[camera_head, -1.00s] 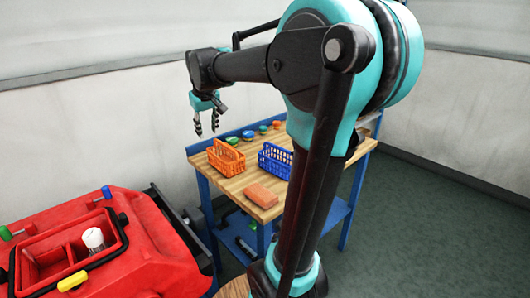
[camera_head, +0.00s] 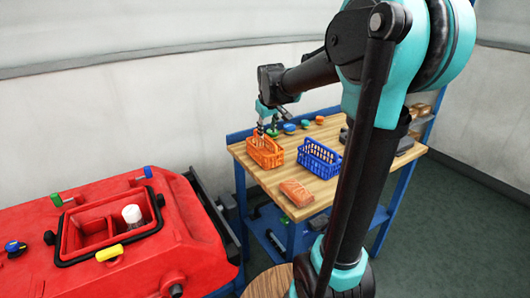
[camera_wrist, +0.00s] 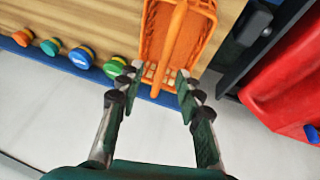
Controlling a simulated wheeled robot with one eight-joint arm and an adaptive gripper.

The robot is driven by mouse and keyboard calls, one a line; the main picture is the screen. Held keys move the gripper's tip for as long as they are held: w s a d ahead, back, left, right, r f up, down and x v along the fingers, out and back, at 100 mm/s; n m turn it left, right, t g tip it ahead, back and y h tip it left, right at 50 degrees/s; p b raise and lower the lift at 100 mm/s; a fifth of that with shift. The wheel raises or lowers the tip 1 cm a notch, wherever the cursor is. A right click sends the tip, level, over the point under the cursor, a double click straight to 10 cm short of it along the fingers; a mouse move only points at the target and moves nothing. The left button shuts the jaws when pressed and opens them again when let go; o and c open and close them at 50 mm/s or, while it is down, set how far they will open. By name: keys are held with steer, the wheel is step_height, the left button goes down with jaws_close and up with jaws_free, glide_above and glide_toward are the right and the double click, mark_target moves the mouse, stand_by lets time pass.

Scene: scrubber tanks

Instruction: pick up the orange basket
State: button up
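The orange basket (camera_head: 264,150) stands upright on the wooden workbench (camera_head: 318,188), near its left edge. My gripper (camera_head: 268,126) is just above the basket's far end in the head view. In the wrist view the basket (camera_wrist: 160,42) lies ahead of my gripper (camera_wrist: 158,84), with its handle running lengthwise over it. The two fingers are spread apart with nothing held between them. The fingertips show over the near end of the basket. I cannot tell whether they touch it.
A blue basket (camera_head: 320,160) stands to the right of the orange one. A reddish brick (camera_head: 296,193) lies at the front. Several small coloured round items (camera_wrist: 80,58) line the bench's back edge. A red scrubber tank (camera_head: 110,240) stands left of the bench.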

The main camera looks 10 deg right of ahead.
mark_target(265, 138)
steer(key=x, duration=0.5)
steer(key=shift+w+a, duration=0.2)
steer(key=shift+a, duration=0.1)
steer(key=shift+w+f, duration=0.1)
steer(key=shift+f, duration=0.3)
steer(key=shift+f, duration=0.25)
jaws_close()
stand_by(0.3)
